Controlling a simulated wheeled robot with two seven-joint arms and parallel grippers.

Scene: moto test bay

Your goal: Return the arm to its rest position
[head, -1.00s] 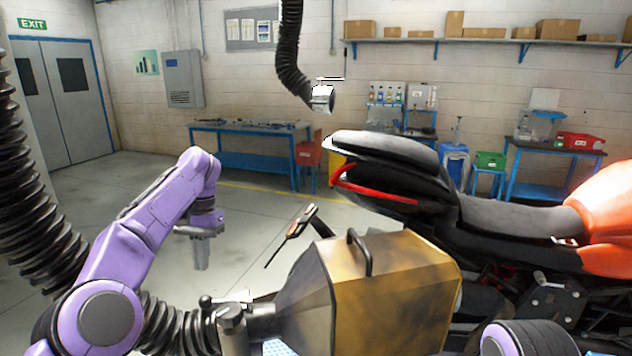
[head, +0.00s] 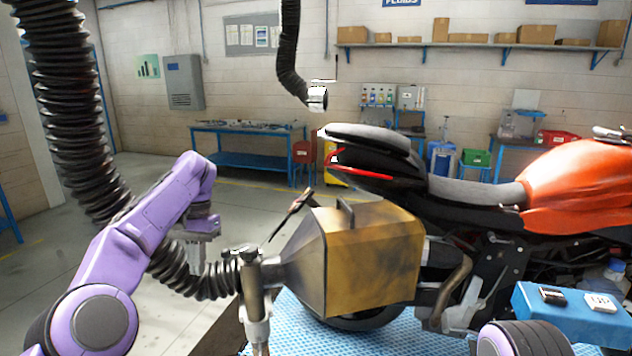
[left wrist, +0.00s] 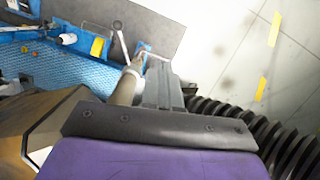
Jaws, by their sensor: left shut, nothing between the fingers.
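My left arm (head: 150,225) is purple and comes in from the lower left, bent at a raised elbow. My left gripper (head: 194,262) is grey, points down, and is shut and empty, in front of a black ribbed hose. Its grey fingers also show in the left wrist view (left wrist: 162,88), with the hose to their right. My right gripper is out of view; only a purple and black joint of mine (head: 510,340) shows at the bottom right.
A yellow-brown hood (head: 370,265) on the hose (head: 175,268) and a metal post (head: 252,300) stand right of my left gripper. The motorcycle (head: 575,185) is behind the hood, over a blue mat (head: 300,330). Open floor (head: 265,210) lies towards the blue bench (head: 250,160).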

